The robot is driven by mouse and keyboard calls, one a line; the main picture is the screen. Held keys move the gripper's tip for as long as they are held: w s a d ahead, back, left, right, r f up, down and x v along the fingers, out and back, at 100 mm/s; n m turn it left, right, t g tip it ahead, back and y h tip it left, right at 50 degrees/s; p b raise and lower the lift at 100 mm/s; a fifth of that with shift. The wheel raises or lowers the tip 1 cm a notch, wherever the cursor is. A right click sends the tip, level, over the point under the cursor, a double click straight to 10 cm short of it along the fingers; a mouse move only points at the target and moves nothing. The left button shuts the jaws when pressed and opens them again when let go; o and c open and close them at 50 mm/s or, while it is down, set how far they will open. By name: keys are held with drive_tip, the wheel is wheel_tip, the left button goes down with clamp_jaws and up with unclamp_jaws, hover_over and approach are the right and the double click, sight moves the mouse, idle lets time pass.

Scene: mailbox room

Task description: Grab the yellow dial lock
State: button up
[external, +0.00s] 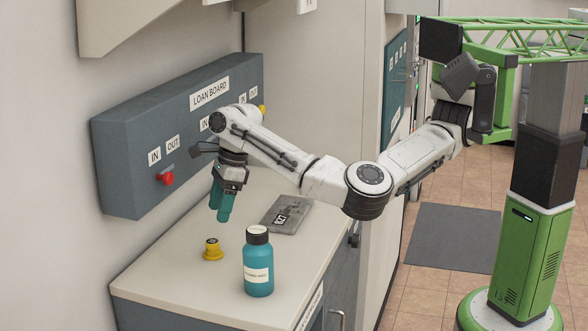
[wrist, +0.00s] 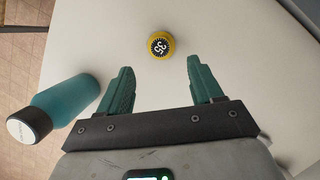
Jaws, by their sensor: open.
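The yellow dial lock (external: 212,249) stands on the pale counter, left of the teal bottle. It has a yellow base and a dark top. In the wrist view the lock (wrist: 160,45) shows its round dark face marked 35, beyond the fingertips and roughly centred between them. My gripper (external: 221,206) has teal fingers pointing down and hangs above the counter, apart from the lock. In the wrist view my gripper (wrist: 159,72) is open, with nothing between its fingers.
A teal bottle (external: 258,267) with a dark cap stands close to the lock; it also shows left of my fingers in the wrist view (wrist: 65,100). A grey flat item (external: 286,214) lies farther back on the counter (external: 180,285). The loan board (external: 120,165) with a red knob (external: 165,178) is on the wall.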

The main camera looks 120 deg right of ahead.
sight(213, 240)
drive_tip(key=x, duration=1)
drive_tip(key=shift+s+p, duration=0.1)
drive_tip(key=shift+p, duration=0.2)
drive_tip(key=c, duration=0.8)
drive_tip(key=shift+r, duration=0.1)
